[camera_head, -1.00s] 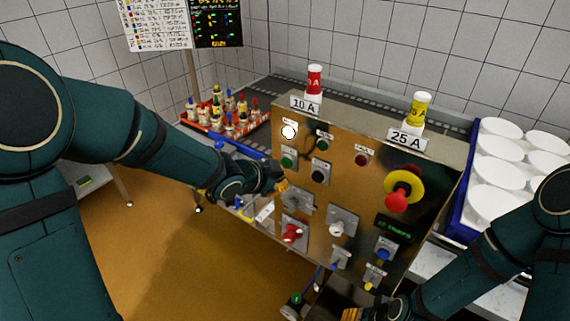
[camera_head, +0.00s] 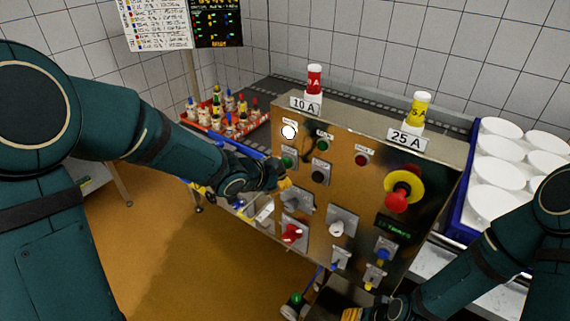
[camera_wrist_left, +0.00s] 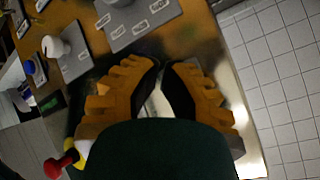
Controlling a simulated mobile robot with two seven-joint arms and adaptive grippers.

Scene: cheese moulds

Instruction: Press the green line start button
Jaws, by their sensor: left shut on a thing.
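The control panel (camera_head: 345,190) stands in the middle of the head view. A green button (camera_head: 287,162) is at its upper left, below a white round lamp (camera_head: 289,131). A second green round part (camera_head: 323,145) is up and to the right. My left gripper (camera_head: 286,183) is just below the green button, in front of the panel; contact cannot be told. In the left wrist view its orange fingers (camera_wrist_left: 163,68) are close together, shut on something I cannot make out. My right gripper (camera_head: 352,314) is at the bottom edge, mostly cut off.
A black button (camera_head: 321,172), red-and-yellow emergency stop (camera_head: 400,192) and red switch (camera_head: 292,233) are on the panel. Red (camera_head: 314,80) and yellow (camera_head: 420,108) cylinders stand on top. A crate (camera_head: 459,205) of white moulds is right; a red tray (camera_head: 201,123) of small bottles is behind left.

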